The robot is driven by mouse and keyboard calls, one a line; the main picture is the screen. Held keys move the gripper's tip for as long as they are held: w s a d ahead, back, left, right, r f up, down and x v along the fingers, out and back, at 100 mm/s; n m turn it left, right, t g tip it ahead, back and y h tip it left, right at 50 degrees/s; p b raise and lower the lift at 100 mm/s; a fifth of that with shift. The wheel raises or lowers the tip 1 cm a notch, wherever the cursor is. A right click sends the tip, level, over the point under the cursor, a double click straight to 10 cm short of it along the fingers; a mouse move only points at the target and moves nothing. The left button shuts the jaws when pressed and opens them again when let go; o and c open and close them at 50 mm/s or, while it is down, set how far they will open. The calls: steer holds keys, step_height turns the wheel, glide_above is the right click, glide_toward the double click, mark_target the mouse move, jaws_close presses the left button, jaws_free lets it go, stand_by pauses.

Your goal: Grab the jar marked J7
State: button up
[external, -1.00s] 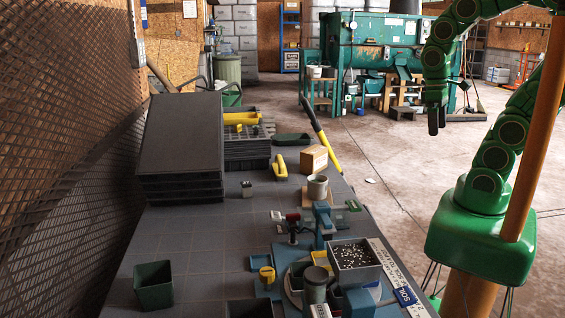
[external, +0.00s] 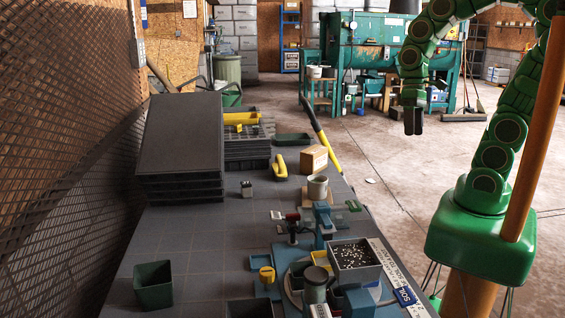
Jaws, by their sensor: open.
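No J7 mark can be read in this view, so I cannot tell which vessel is the marked jar. A grey-green cylindrical jar (external: 315,290) with a dark top stands on a round base at the front of the table. A light grey pot (external: 317,189) stands farther back on a small wooden block. My gripper (external: 413,128) hangs fingers down in the air, right of and beyond the table, apart from both. It is open with nothing between its fingers.
A grey box of speckled dark material (external: 378,275) stands beside the jar. A blue fixture (external: 323,225), stacked black trays (external: 180,150), a cardboard box (external: 314,159) and a dark green pot (external: 153,286) share the table (external: 205,235). Its left-middle surface is clear.

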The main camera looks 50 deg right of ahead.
steer(key=w+a+m+y, duration=0.4)
steer(key=w+a+y, duration=0.3)
steer(key=w+a, duration=0.75)
steer(key=w+a+f+m+t+y, duration=0.1)
steer(key=w+a+f+m+y, duration=0.15)
steer(key=w, duration=0.45)
steer(key=w+a+f+m+t+y, duration=0.1)
steer(key=w+a+m, duration=0.15)
steer(key=w, duration=0.45)
steer(key=w+d+f+m+t, duration=0.35)
steer(key=w+f+m, duration=0.55)
steer(key=w, duration=0.5)
steer(key=m+t+h, duration=0.2)
steer(key=m+t, duration=0.2)
steer(key=m, duration=0.2)
glide_toward(246, 186)
steer(key=w+f, duration=0.2)
steer(key=shift+w+f, duration=0.1)
steer(key=shift+w, duration=0.15)
steer(key=shift+x, duration=3.9)
steer(key=shift+a, duration=0.1)
steer(key=shift+c, duration=0.4)
steer(key=c, duration=1)
